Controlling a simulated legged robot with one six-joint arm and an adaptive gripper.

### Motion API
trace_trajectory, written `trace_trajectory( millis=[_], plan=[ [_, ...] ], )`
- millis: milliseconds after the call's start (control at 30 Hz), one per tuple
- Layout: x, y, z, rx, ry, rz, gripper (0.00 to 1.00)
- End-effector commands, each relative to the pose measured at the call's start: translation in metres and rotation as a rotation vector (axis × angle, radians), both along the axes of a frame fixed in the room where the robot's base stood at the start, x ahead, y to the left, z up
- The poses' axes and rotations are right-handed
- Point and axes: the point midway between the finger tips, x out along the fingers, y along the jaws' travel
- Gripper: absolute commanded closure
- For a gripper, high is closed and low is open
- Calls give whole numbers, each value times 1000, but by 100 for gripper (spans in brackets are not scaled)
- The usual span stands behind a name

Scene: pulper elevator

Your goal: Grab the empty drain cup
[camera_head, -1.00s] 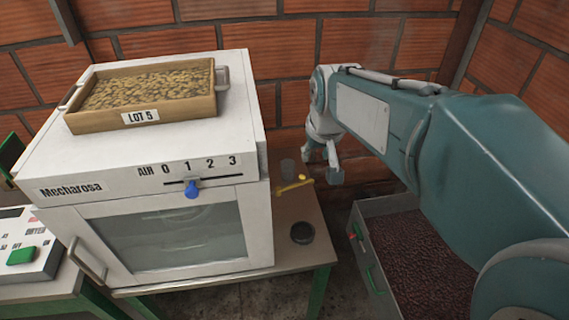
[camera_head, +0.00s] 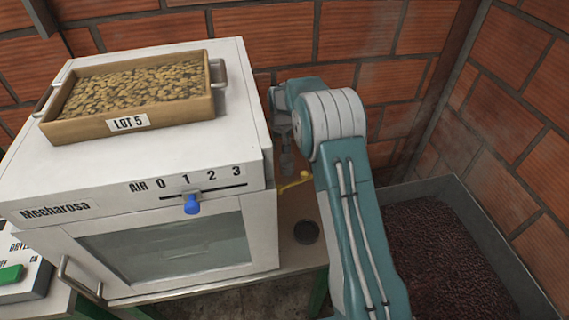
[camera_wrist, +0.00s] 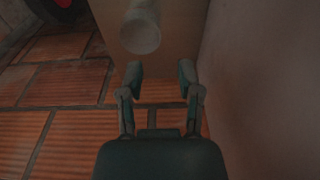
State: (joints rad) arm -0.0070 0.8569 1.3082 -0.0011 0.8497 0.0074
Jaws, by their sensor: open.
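A pale, translucent cup (camera_wrist: 141,32) stands on the table top (camera_wrist: 180,12), at the top of the wrist view. My gripper (camera_wrist: 160,72) is open, with its two fingers apart and nothing between them. The cup lies beyond the fingertips and a little left of the line midway between them, apart from both. I cannot clearly separate the cup from my gripper there.
The white dryer (camera_head: 105,172) carries a wooden tray of beans (camera_head: 95,133). A yellow handle (camera_head: 293,184) and a dark round dish (camera_head: 306,232) are on the narrow table beside it. A bin of dark beans (camera_head: 535,290) stands right; a brick wall (camera_head: 370,40) closes the back.

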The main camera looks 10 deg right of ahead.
Motion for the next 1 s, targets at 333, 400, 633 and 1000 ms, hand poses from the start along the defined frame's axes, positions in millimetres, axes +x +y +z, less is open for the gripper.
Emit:
trace_trajectory(
  millis=[333,400,633,1000],
  plan=[
    [7,-1,-48,1,8,0,54],
    [9,0,-56,0,7,0,54],
    [12,0,-77,0,8,0,54],
    [19,0,-116,0,5,0,54]
  ],
)
